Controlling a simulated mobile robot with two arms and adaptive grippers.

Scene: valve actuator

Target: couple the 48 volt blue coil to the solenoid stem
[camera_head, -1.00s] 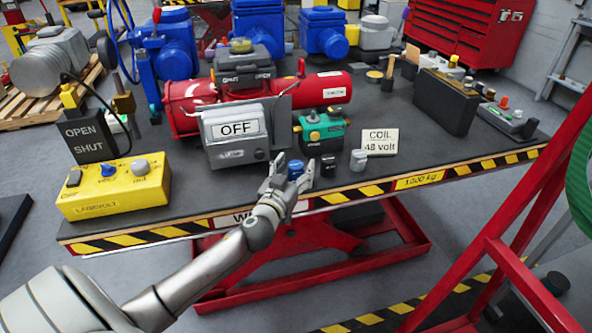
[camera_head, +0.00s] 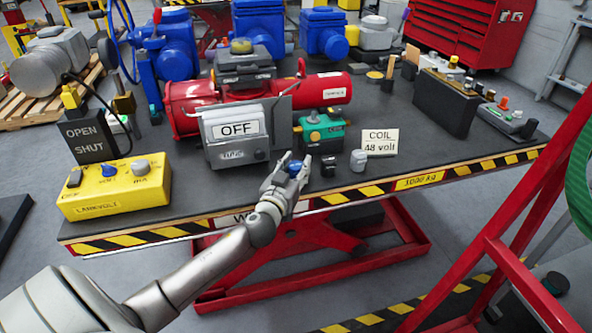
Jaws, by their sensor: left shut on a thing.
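The blue coil (camera_head: 295,168) is between the fingers of my left gripper (camera_head: 293,168), near the front edge of the table. The gripper is shut on it, and the fingers hide part of its sides. A small black coil (camera_head: 328,165) and a grey one (camera_head: 358,160) stand just to the right. A card (camera_head: 379,142) behind them reads "COIL 48 volt". A green valve body (camera_head: 322,132) with a red part on top stands behind the coils; I cannot clearly make out the solenoid stem. My right gripper is not in view.
A grey box marked "OFF" (camera_head: 237,137) stands close behind and left of my gripper. A red cylinder (camera_head: 325,88) lies behind it. A yellow control box (camera_head: 114,188) is at the left front. The dark tabletop (camera_head: 420,155) right of the card is clear.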

